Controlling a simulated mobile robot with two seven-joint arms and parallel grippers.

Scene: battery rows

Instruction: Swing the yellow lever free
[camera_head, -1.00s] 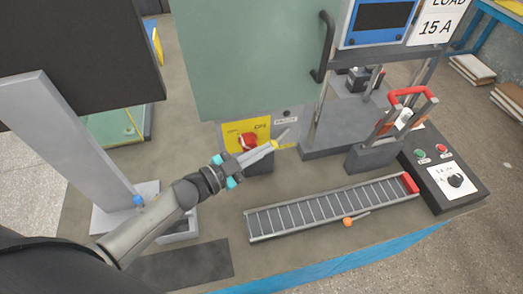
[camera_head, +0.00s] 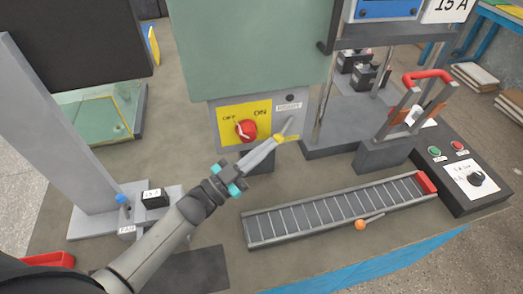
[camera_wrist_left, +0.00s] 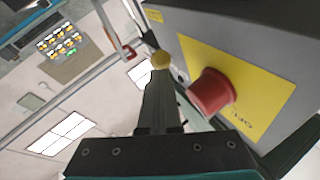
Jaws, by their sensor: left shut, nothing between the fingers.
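The yellow lever shows as a pale grey rod (camera_head: 289,125) with a yellow end at the lower right of the switch box (camera_head: 217,135). In the left wrist view its round yellow knob (camera_wrist_left: 160,60) sits just beyond my fingertips. My left gripper (camera_head: 273,144) is shut and empty, its fingers pointing up and right at the knob. I cannot tell whether the tips touch it. The fingers hide part of the lever's lower end. A red rotary knob (camera_head: 246,129) is on the box's yellow plate and also shows large in the wrist view (camera_wrist_left: 210,92). My right gripper is out of view.
A green panel (camera_head: 250,50) rises above the box. A roller track (camera_head: 340,210) with a red end stop lies at front right. A control box (camera_head: 465,175) and red-handled fixture (camera_head: 415,105) stand at right. Bare table lies left of the switch box.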

